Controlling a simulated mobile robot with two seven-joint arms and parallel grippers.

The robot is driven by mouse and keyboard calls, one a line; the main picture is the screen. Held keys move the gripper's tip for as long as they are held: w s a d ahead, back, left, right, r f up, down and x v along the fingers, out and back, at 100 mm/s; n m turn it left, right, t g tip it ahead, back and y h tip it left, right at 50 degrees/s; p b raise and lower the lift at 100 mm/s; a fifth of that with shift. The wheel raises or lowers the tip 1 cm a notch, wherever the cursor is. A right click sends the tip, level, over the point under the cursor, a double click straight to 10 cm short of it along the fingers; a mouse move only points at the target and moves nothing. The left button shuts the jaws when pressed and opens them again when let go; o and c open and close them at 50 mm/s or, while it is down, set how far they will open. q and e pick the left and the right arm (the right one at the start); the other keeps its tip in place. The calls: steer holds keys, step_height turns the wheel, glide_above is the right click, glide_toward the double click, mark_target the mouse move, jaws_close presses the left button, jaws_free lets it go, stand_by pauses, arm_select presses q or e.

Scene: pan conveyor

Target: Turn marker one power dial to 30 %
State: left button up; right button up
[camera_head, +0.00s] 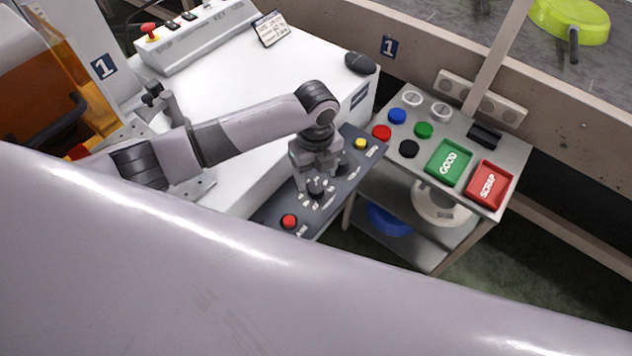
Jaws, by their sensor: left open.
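A dark grey control panel (268,214) juts out from the white marker machine (225,90), which bears a blue number 1 plate. On the panel are a black dial (316,189) ringed by small white marks, a red button (289,221) and a yellow button (360,144). My left gripper (313,178) is open and points down over the panel, at the dial. It hides part of the panel. I cannot tell whether its fingers touch the dial, and the dial's setting is too small to read. My right gripper is not in view.
A metal cart (440,110) to the right carries several coloured caps, a green GOOD tray (448,163) and a red SCRAP tray (488,185). A conveyor with a lime green pan (570,20) runs behind.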

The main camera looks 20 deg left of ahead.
mark_target(316, 187)
arm_select(q)
steer(key=shift+f, duration=2.3)
steer(key=c, duration=1)
steer(key=shift+c, duration=0.2)
steer(key=shift+r+n, duration=0.1)
steer(key=shift+n, duration=0.2)
